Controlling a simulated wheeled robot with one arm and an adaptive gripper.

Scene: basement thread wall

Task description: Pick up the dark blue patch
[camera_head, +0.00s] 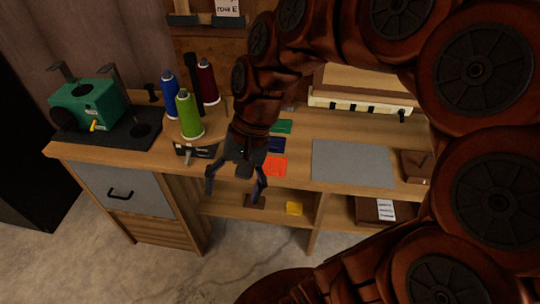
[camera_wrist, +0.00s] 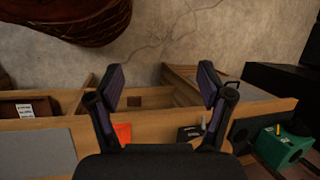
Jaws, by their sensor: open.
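The dark blue patch (camera_head: 276,145) lies on the wooden worktop, between a green patch (camera_head: 281,126) behind it and an orange-red patch (camera_head: 274,167) in front. My arm and gripper cover part of its left side. My gripper (camera_head: 236,190) is open and empty, hanging in front of the worktop's front edge, to the left of and nearer than the patches. The orange-red patch (camera_wrist: 123,133) shows there; the dark blue patch does not.
Blue, green and dark red thread cones (camera_head: 189,114) stand on the worktop left of my arm. A green machine (camera_head: 91,102) is at far left. A grey mat (camera_head: 352,163) lies right of the patches. A yellow patch (camera_head: 294,208) lies on the shelf below.

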